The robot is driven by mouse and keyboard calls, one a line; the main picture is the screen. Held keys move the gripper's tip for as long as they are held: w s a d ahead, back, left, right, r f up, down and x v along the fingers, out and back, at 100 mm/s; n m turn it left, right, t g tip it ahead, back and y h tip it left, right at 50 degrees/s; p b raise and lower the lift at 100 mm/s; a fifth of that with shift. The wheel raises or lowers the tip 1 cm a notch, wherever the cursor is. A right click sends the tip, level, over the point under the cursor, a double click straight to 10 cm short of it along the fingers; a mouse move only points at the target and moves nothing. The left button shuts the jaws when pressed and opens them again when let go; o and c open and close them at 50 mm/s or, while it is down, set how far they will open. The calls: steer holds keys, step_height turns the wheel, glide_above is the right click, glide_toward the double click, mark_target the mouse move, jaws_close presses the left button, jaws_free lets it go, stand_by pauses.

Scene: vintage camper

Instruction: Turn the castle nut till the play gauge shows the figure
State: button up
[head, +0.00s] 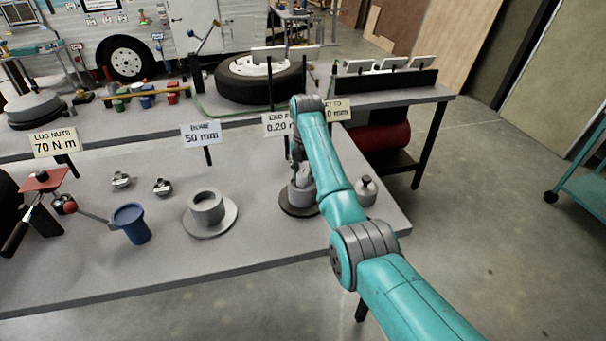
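My gripper (298,175) points down at the right part of the near bench, behind my teal arm. It is over a short grey cylinder (300,197) on a dark round base (296,211). The castle nut is not distinguishable here; gripper and arm cover the top of the cylinder. I cannot tell whether the fingers are open or shut, or whether they touch anything.
Left on the bench (150,262) are a grey flanged hub (207,208), a blue cup (131,223) and two small metal parts (162,187). A grey knobbed weight-like piece (366,190) stands close right of my arm. A tyre (260,80) lies on the bench behind.

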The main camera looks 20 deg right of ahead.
steer(key=shift+m, duration=0.4)
steer(key=m, duration=0.4)
steer(key=shift+m, duration=0.4)
steer(key=m, duration=0.6)
steer(key=shift+s, duration=0.15)
steer(key=m, duration=0.6)
steer(key=shift+m+h, duration=0.3)
steer(key=shift+m, duration=0.1)
steer(key=m, duration=0.5)
steer(key=shift+s+a, duration=0.1)
steer(key=shift+m, duration=0.3)
steer(key=o, duration=1.1)
steer(key=shift+o, duration=0.2)
steer(key=shift+r, duration=0.1)
